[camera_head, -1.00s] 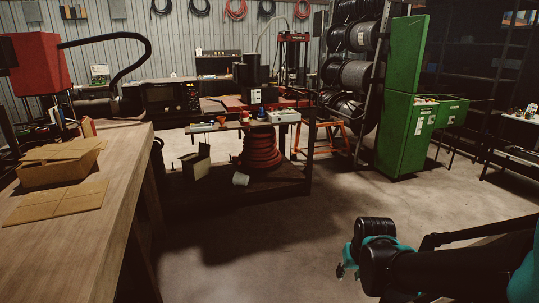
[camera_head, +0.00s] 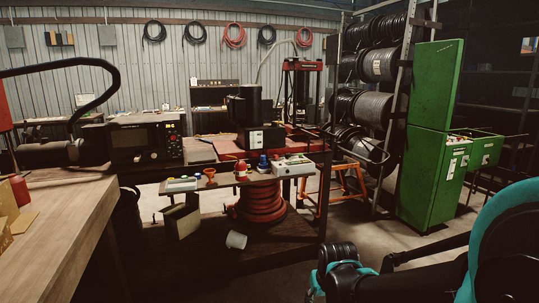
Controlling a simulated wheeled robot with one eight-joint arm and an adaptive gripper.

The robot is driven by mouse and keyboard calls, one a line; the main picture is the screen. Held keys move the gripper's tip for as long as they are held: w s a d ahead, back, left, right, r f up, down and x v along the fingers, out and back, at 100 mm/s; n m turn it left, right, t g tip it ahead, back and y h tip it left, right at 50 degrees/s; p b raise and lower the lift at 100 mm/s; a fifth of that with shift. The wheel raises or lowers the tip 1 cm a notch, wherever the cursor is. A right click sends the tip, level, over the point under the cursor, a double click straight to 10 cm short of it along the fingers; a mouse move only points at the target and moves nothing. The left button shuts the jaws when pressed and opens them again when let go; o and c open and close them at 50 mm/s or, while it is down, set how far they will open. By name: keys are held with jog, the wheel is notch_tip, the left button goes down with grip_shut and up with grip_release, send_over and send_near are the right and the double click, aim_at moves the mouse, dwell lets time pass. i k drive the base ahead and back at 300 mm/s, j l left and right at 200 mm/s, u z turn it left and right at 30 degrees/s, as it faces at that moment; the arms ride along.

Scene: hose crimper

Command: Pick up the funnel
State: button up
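A small orange item (camera_head: 210,174) that looks like the funnel stands on the narrow shelf (camera_head: 225,184) at the front of the workbench. It is between a pale box-shaped device (camera_head: 182,184) on its left and a white and red container (camera_head: 241,172) on its right. It is small in the picture, so its exact shape is hard to tell. My arm reaches in from the lower right. My gripper (camera_head: 316,292) is partly cut off at the bottom edge, well below and right of the shelf, and touches nothing visible. Its fingers are not clear.
A wooden table (camera_head: 75,225) stands at the left. A blue-capped bottle (camera_head: 263,164) and a grey control box (camera_head: 293,166) share the shelf. Below are a coiled red hose (camera_head: 260,203) and a white cup (camera_head: 236,240). A green cabinet (camera_head: 431,150) stands at the right. Some floor before it is open.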

aim_at(210, 177)
jog(key=i+l, duration=0.15)
jog(key=i, duration=0.7)
